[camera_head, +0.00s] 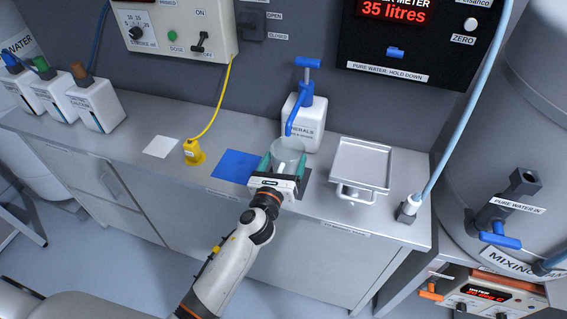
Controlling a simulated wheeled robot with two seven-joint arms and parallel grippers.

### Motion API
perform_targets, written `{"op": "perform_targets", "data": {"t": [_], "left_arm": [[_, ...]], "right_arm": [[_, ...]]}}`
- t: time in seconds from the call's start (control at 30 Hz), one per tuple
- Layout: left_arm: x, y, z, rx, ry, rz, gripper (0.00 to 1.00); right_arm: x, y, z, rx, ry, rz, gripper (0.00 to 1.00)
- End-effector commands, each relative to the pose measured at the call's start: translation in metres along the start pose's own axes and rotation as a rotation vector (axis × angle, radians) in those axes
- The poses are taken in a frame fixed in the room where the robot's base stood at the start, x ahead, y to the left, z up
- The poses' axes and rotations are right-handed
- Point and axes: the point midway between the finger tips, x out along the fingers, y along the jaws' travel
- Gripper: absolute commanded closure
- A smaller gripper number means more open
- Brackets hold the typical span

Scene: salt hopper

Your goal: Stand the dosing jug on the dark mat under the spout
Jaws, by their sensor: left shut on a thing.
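The dosing jug (289,149) is a clear, pale open vessel on the counter side of my left gripper. My left gripper (284,164) is shut on it, with a teal finger on each side. The jug looks upright, just in front of the minerals bottle and near its blue spout (290,127). A dark mat (305,184) shows partly beside my gripper; the rest is hidden behind the gripper and jug. I cannot tell whether the jug touches the mat. My right gripper is not in view.
The white minerals bottle (308,128) with a blue pump stands behind the jug. A blue mat (236,166) lies to the left, a metal tray (361,165) to the right. A yellow plug (194,153) and white square (161,147) are farther left.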

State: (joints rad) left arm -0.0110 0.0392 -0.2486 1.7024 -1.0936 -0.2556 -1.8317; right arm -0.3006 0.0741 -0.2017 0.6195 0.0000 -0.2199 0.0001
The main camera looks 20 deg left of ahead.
Motion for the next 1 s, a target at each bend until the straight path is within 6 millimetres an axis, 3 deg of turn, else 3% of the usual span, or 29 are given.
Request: {"op": "perform_targets", "data": {"t": [0.3,0.33,0.43,0.73,1.0], "left_arm": [[0.0,-0.001,0.004,0.0,0.001,0.001,0.43],[0.0,0.0,0.002,0.0,0.001,0.001,0.14],[0.0,0.0,0.002,0.0,0.001,0.001,0.0],[0.0,0.001,-0.004,-0.001,0.001,0.001,0.0],[-0.05,0.0,0.002,0.0,-0.001,0.002,0.0]], "right_arm": [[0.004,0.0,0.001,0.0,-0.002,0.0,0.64],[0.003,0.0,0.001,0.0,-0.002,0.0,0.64],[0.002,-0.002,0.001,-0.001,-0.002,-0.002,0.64],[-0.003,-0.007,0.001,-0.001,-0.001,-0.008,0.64],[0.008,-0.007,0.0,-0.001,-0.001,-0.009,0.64]]}}
